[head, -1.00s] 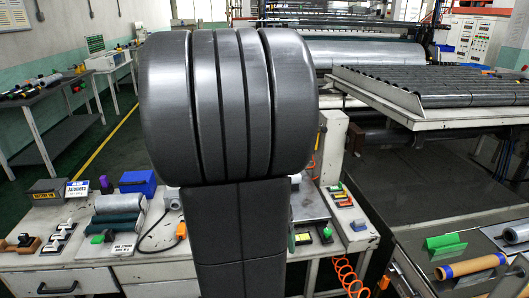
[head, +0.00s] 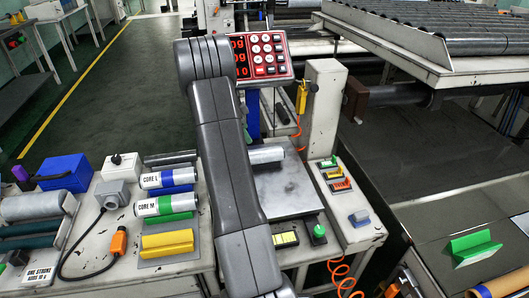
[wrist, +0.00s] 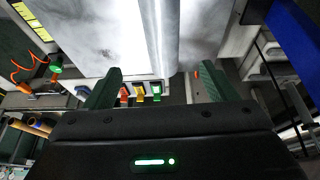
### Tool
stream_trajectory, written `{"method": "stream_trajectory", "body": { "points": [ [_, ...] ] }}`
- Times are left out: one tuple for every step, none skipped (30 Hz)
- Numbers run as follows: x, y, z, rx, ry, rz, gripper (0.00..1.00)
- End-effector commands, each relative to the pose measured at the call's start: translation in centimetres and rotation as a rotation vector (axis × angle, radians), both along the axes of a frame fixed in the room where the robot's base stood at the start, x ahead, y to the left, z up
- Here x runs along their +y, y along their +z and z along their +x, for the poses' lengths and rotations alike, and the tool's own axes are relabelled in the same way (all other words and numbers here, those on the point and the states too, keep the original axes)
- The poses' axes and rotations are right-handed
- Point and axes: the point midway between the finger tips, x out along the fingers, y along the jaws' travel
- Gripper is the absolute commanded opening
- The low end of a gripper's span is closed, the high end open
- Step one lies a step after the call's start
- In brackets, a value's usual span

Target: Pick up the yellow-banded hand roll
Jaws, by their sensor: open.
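I cannot make out a yellow band on any hand roll. A plain silver roll (head: 266,154) lies on the metal plate (head: 285,190) right of my arm, its left end hidden behind the arm. In the wrist view a silver cylinder (wrist: 164,35), likely the same roll, lies ahead of the gap between my fingers. My gripper (wrist: 156,90) is open, its green fingers apart with nothing between them. In the head view it is hidden behind my arm. Core L (head: 167,179) has a blue band and core M (head: 165,205) a green one. A yellow cradle (head: 167,245) stands in front of them, empty.
A keypad panel (head: 262,55) and a pale post (head: 322,105) stand behind the plate. Coloured switches (head: 335,175) and a green button (head: 319,231) are to its right and front. A blue box (head: 64,173) and cable are at left. A green block (head: 473,247) sits front right.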

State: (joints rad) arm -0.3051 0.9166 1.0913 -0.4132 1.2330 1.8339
Motion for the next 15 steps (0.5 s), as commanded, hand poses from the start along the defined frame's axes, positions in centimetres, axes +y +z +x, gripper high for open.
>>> {"method": "stream_trajectory", "body": {
  "points": [
    [-0.3,-0.8,0.0,0.001,-0.002,0.000,0.79],
    [-0.5,-1.2,0.0,0.001,-0.002,0.000,0.79],
    [-0.8,-2.0,0.1,0.004,-0.002,-0.001,0.79],
    [-1.1,-2.6,0.1,0.004,-0.002,0.000,0.79],
    [-1.3,-3.2,0.1,0.005,-0.002,-0.001,0.79],
    [-1.7,-3.9,0.1,0.005,-0.002,0.000,0.79],
    [-1.9,-4.5,0.2,0.004,-0.002,0.000,0.79],
    [-2.1,-5.0,0.2,0.004,-0.002,-0.001,0.79],
    [-2.3,-5.6,0.3,0.003,0.000,-0.001,0.79],
    [-2.5,-6.0,0.3,0.002,0.000,0.000,0.79],
    [-2.6,-6.3,0.3,0.002,0.000,0.000,0.79],
    [-2.8,-6.7,0.4,0.002,0.000,0.000,0.79],
    [-2.9,-6.9,0.4,0.001,0.001,0.000,0.79],
    [-3.0,-7.1,0.4,0.001,0.001,0.001,0.79],
    [-3.0,-7.3,0.4,0.001,0.001,0.001,0.79]
  ]
}}
